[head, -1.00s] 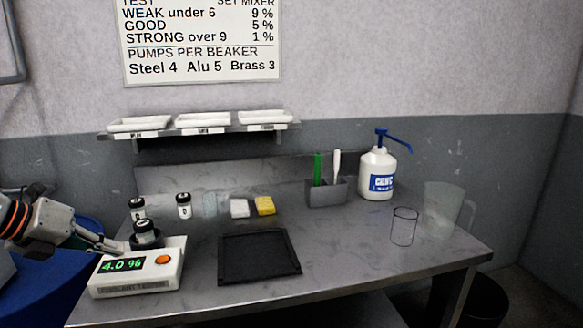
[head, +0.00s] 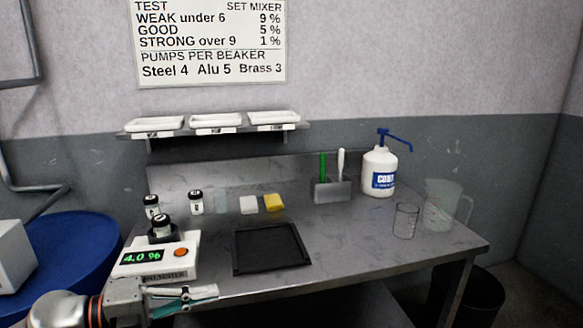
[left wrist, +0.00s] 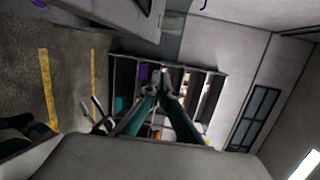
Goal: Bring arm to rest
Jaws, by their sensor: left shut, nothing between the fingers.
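My left gripper (head: 184,301) is in the lower left of the head view, in front of the bench's front edge and below the tester. It is shut and empty. In the left wrist view its fingers (left wrist: 160,88) meet at the tips, with shelving far behind them. The white tester (head: 157,262) reads 4.0 % and has an orange button. A small black-capped vial (head: 163,228) stands in the dark holder on top of the tester, apart from the gripper. My right gripper is not in view.
On the bench (head: 350,251) are a black tray (head: 271,249), two more small vials, a white block and a yellow sponge (head: 273,202), a blue-labelled pump bottle (head: 378,172), a clear beaker (head: 405,221) and a jug (head: 443,205). A blue drum (head: 60,250) stands left.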

